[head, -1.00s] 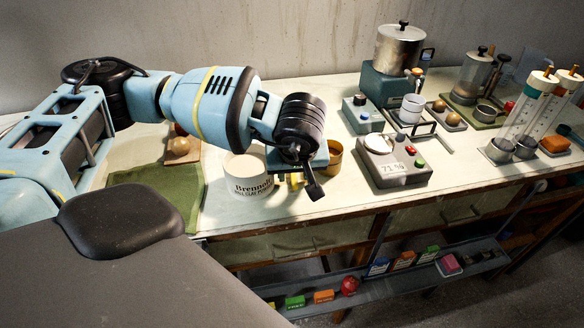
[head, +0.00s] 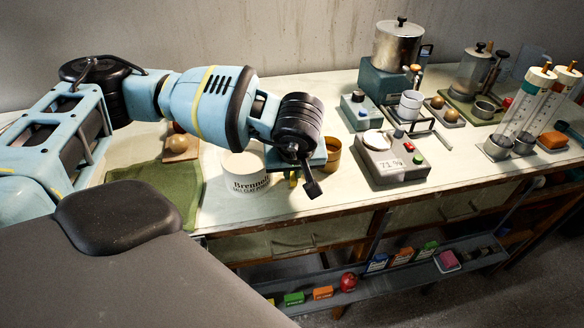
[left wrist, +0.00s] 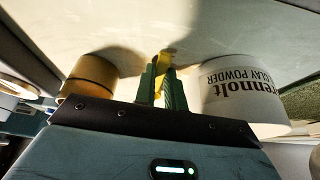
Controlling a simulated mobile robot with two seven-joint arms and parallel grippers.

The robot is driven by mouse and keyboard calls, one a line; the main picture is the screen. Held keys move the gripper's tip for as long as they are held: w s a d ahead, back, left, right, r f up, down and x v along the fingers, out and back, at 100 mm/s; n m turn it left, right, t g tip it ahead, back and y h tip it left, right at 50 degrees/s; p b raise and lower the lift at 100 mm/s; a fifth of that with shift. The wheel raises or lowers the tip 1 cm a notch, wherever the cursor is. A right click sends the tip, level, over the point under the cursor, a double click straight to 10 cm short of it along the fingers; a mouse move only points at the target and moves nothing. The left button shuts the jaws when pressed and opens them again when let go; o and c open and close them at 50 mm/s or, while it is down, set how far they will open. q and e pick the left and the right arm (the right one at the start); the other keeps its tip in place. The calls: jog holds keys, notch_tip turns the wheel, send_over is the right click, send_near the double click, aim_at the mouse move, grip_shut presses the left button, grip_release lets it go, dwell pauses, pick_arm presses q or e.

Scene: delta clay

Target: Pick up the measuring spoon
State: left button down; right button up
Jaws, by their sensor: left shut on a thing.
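My left gripper (head: 293,181) points down at the front part of the bench, between a white tub and a mustard-coloured cup. In the left wrist view its green fingers (left wrist: 163,88) are shut on a narrow yellow piece, which I take to be the measuring spoon (left wrist: 161,63). Only that strip of the spoon shows; the rest is hidden by the fingers and the gripper body. The white clay powder tub (head: 246,174) stands close to the left of the gripper, and the mustard cup (head: 333,155) close to its right. My right gripper is not in view.
A green cloth (head: 160,188) lies at the left of the bench. A grey scale (head: 394,160) with a display stands to the right. Behind it are a metal pot (head: 398,45) and a white cup (head: 410,103). A lower shelf (head: 400,273) holds several small boxes.

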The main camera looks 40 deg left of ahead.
aim_at(292, 174)
pick_arm(q)
jog(key=shift+r, duration=0.5)
jog(key=v, duration=0.2)
jog(key=shift+s+d+r, duration=0.15)
jog(key=shift+s+r, duration=0.05)
jog(key=shift+r, duration=0.05)
jog(key=s+d+r+b, duration=0.1)
jog(key=s+d, duration=0.7)
jog(key=s, duration=0.4)
jog(key=shift+s+r, duration=0.2)
jog(key=shift+r, duration=0.05)
jog(key=shift+w+d, duration=0.1)
